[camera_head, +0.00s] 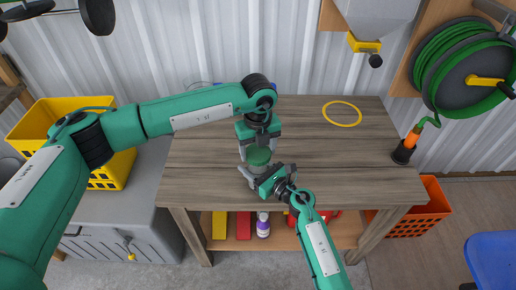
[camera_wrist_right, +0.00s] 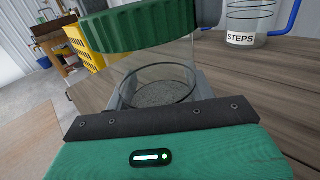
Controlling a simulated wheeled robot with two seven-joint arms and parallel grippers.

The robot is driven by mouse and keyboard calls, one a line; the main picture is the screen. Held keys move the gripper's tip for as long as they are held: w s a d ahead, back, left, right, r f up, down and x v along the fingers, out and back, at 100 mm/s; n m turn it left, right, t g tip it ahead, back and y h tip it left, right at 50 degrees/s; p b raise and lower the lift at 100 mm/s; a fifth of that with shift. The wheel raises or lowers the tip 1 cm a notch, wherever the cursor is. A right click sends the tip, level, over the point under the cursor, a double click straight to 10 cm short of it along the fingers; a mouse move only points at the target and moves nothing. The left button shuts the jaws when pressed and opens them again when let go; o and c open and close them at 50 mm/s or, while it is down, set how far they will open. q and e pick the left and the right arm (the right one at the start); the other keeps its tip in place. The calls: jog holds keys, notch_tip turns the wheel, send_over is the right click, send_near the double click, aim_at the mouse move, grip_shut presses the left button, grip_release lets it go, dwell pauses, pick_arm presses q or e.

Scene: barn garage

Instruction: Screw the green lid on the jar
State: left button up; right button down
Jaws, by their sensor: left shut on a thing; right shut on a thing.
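The lid also shows large at the top of the right wrist view (camera_wrist_right: 140,28). My left gripper (camera_head: 259,146) points down from above and is shut on the lid. My right gripper (camera_head: 257,178) reaches in from the front and is shut on the jar's lower part, which it partly hides in the head view.
A clear container labelled STEPS (camera_wrist_right: 247,22) stands behind the jar. A yellow crate (camera_head: 123,168) is at the left, and a hose reel (camera_head: 455,68) hangs at the right.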

pick_arm(q)
jog(key=m, duration=0.7)
jog(key=shift+m, duration=0.4)
jog(key=m, duration=1.3)
jog(key=shift+m, duration=0.4)
jog(key=m, duration=0.7)
jog(key=o, duration=1.1)
jog(key=shift+f, duration=0.1)
